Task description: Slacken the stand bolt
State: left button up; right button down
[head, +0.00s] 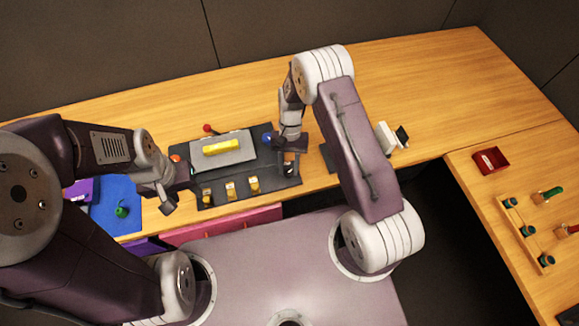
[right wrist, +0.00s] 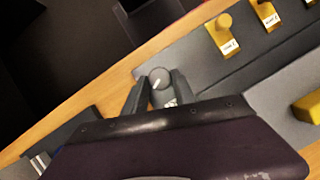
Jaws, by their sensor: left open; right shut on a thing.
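A dark panel (head: 225,198) lies on the wooden table, with a raised grey plate and a yellow bar (head: 222,147) on it. In the right wrist view, a round grey bolt head (right wrist: 160,77) with a white line stands at the panel's corner. My right gripper (right wrist: 160,88) is shut on it, one finger on each side. In the head view my right gripper (head: 289,168) is over the panel's right end and hides most of the bolt. My left gripper (head: 176,190) is open and empty by the panel's left edge.
Red (head: 207,128), orange (head: 175,158) and blue (head: 267,138) balls sit around the plate. Several yellow labelled pieces (head: 230,189) line the front. A blue mat (head: 115,198) with a green item lies left. A red tray (head: 490,160) is on the right table.

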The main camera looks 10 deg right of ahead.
jog(key=shift+a+n+h, duration=0.15)
jog(key=shift+n+h, duration=0.45)
jog(key=shift+n, duration=1.3)
jog(key=c, duration=1)
grip_release()
jog(key=shift+s, duration=0.1)
jog(key=b+v, duration=0.1)
jog(key=v, duration=0.8)
jog(key=shift+a+b, duration=0.1)
jog(key=shift+b, duration=0.3)
